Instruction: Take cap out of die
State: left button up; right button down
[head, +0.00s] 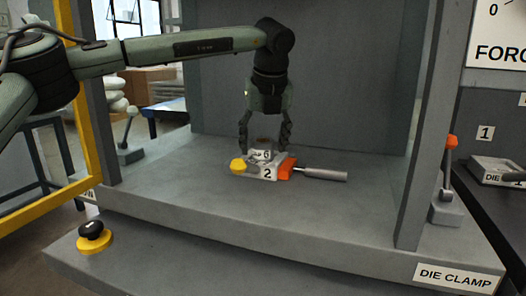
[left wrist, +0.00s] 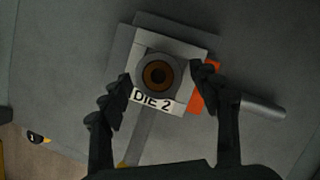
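The die (head: 250,173), a grey block labelled 2, sits on the press bed. In the left wrist view the die (left wrist: 184,50) has a round grey collar with a brown, dark-centred cap (left wrist: 157,75) in its middle. My left gripper (head: 265,146) points straight down over the die. Its fingers are open, one on each side of the collar, and in the left wrist view gaps show between them and the cap. I cannot tell exactly how high the fingertips are. My right gripper is not in view.
An orange block (head: 286,168) with a grey handle (head: 324,174) sticks out from the die's right side, and a yellow knob (head: 238,165) from its left. Press posts flank the bed (head: 200,205). A black-topped yellow button (head: 93,233) and a lever (head: 447,190) stand farther out.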

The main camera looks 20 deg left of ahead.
pick_arm(q)
jog(key=c, duration=1.2)
jog(key=shift+r, duration=0.15)
